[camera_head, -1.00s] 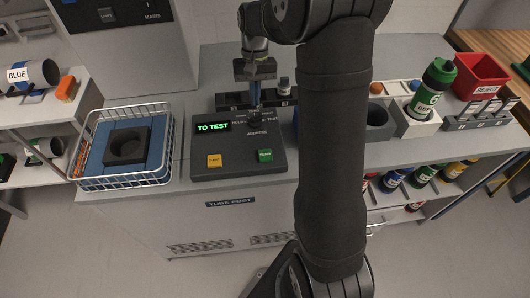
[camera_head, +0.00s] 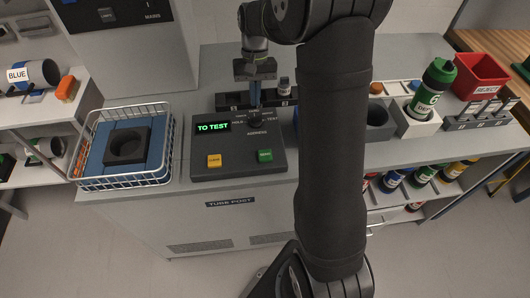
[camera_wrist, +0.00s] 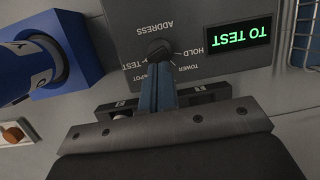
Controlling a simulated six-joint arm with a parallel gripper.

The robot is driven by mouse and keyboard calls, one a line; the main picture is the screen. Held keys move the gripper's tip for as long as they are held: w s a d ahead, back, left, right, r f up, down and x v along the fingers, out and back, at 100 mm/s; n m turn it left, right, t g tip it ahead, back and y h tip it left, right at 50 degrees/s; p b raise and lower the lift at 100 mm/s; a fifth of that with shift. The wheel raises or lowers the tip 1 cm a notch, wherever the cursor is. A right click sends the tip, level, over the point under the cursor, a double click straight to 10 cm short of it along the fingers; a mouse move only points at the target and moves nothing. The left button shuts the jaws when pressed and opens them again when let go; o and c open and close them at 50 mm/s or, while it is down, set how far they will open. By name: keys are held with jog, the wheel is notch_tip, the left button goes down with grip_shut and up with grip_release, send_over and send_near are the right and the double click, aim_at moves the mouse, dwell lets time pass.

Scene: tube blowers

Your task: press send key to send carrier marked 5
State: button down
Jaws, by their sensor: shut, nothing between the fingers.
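The grey control console (camera_head: 238,172) has a lit display (camera_head: 212,127) reading TO TEST. On its front are a yellow key (camera_head: 214,161) and a green key (camera_head: 265,156); their lettering is too small to read surely. My gripper (camera_head: 255,108) is shut and empty, pointing down at the dark ADDRESS selector knob (camera_head: 254,118). In the wrist view the closed fingers (camera_wrist: 158,68) reach the knob (camera_wrist: 160,50); I cannot tell whether they touch. A carrier with a blue end and white band (camera_wrist: 30,62) sits at the blue receiver (camera_wrist: 75,45). No number 5 is readable.
A wire basket (camera_head: 125,184) with a blue pad and dark ring stands left of the console. To the right, a green carrier (camera_head: 432,85) stands in a white holder, near a red reject bin (camera_head: 480,72). My arm covers the area right of the console.

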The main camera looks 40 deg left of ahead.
jog(key=s+d+r+n+t, duration=0.4)
jog(key=s+d+n+t, duration=0.6)
jog(key=n, duration=0.5)
jog(key=shift+s+d+n+t, duration=0.15)
jog(key=shift+n+t, duration=0.25)
jog(key=shift+t, duration=0.4)
send_near(271, 149)
jog(key=shift+x, duration=2.25)
jog(key=shift+d+r, duration=0.15)
jog(key=shift+f, duration=0.35)
